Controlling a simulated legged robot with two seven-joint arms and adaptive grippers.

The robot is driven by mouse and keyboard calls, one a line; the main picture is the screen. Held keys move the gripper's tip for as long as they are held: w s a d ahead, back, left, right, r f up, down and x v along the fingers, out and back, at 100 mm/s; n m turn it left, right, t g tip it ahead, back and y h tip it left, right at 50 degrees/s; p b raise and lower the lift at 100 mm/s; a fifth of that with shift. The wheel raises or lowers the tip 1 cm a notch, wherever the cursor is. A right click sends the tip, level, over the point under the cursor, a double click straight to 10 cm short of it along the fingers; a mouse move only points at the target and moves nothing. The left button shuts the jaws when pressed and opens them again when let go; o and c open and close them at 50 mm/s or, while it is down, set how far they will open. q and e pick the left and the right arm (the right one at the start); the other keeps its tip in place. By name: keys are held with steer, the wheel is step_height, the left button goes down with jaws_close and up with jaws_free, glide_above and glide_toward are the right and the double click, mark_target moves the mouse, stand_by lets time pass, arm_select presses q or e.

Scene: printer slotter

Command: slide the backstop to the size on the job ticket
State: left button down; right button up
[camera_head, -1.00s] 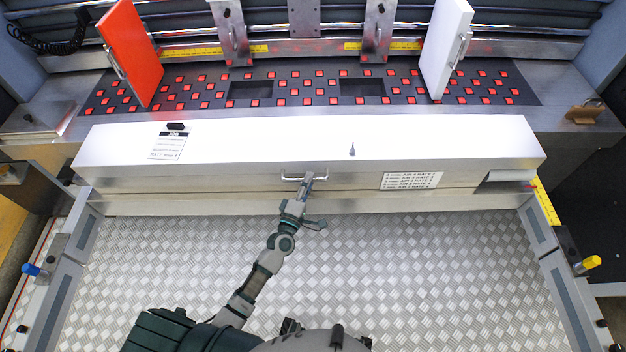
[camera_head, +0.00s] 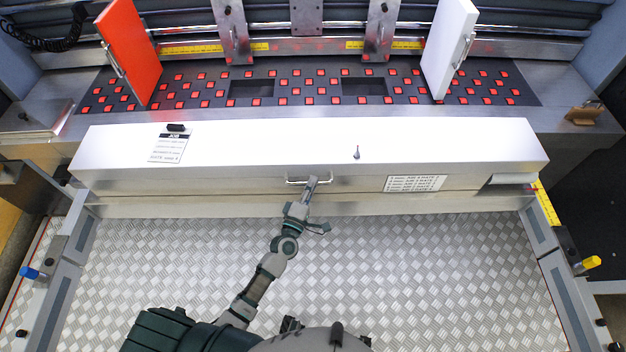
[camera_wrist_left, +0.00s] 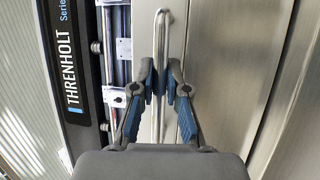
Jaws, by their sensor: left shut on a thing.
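The backstop (camera_head: 250,145) appears to be the long box with a bright top that spans the diamond-plate table. A bar handle (camera_head: 291,181) sits on its front face. My left gripper (camera_head: 309,184) is at this handle. In the left wrist view the left gripper (camera_wrist_left: 161,84) has its blue-padded fingers shut around the handle bar (camera_wrist_left: 160,30). The job ticket (camera_head: 168,149) lies at the left of the box top under a dark clip; its small print is unreadable. A yellow scale (camera_head: 546,204) runs beside the box's right end. My right gripper does not show.
Blue (camera_head: 33,273) and yellow (camera_head: 591,263) knobs stand on the side rails. An orange panel (camera_head: 129,50) and a white panel (camera_head: 447,50) stand behind the box. A printed label (camera_head: 416,184) is on its front. The diamond plate (camera_head: 420,280) is clear in front.

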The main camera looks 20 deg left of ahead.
arm_select(q)
steer(key=r+v, duration=0.1)
steer(key=v, duration=0.5)
steer(key=shift+d+y+p, duration=0.4)
steer(key=shift+d+p, duration=0.05)
steer(key=shift+d, duration=0.35)
steer(key=c, duration=1.2)
jaws_free()
steer(key=shift+s+a, duration=0.1)
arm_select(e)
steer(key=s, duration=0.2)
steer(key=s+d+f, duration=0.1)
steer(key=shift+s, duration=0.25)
arm_select(q)
steer(key=s, duration=0.4)
steer(key=s+a+f, duration=0.1)
steer(key=s, duration=0.3)
steer(key=s+f, duration=0.1)
steer(key=s, duration=0.2)
steer(key=shift+s+a+f, duration=0.2)
steer(key=shift+s+a, duration=0.15)
steer(key=shift+s, duration=0.05)
steer(key=shift+d, duration=0.2)
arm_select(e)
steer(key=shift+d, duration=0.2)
